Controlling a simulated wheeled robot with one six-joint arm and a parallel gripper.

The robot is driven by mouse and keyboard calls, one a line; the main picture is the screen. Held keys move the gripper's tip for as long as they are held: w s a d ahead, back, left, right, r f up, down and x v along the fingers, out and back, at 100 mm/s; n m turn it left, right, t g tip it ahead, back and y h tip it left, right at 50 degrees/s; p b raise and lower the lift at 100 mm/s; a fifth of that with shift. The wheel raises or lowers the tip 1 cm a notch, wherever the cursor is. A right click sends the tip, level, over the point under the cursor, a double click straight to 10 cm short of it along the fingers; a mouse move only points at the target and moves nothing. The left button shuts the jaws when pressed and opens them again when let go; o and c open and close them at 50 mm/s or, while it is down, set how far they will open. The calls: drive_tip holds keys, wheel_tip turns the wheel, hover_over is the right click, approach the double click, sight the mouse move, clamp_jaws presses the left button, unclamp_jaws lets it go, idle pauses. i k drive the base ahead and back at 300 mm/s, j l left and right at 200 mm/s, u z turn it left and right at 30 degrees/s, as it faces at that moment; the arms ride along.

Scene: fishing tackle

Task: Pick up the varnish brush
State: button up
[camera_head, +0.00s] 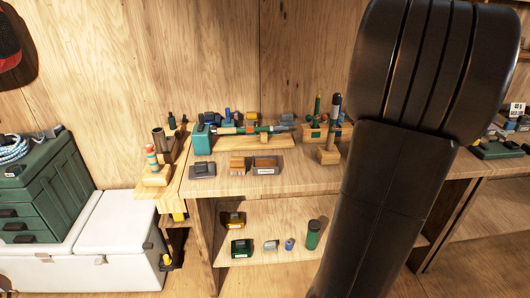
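I cannot tell for sure which thing is the varnish brush. Small tackle items stand and lie on the wooden workbench (305,183), too small to make out well. Near the bench's front edge lie a small orange-brown item (237,165) and a brown block with a pale label (265,165). Upright handles (317,108) stand in wooden holders at the back, partly beside my arm. My dark arm fills the right half of the view and hides part of the bench. My gripper is not in view.
A grey item (202,169) lies at the bench's left front. A lower shelf (270,257) holds a green cylinder (313,235) and small boxes. A white cooler (120,235) and green drawer box (45,190) stand at left. Bare bench top shows left of my arm.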

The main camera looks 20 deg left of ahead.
sight(237, 166)
drive_tip(key=i+j+u, duration=0.1)
drive_tip(key=i, duration=0.4)
drive_tip(key=i+j+u, duration=0.15)
drive_tip(key=i+j, duration=0.15)
drive_tip(key=i, duration=0.2)
drive_tip(key=u, duration=1.75)
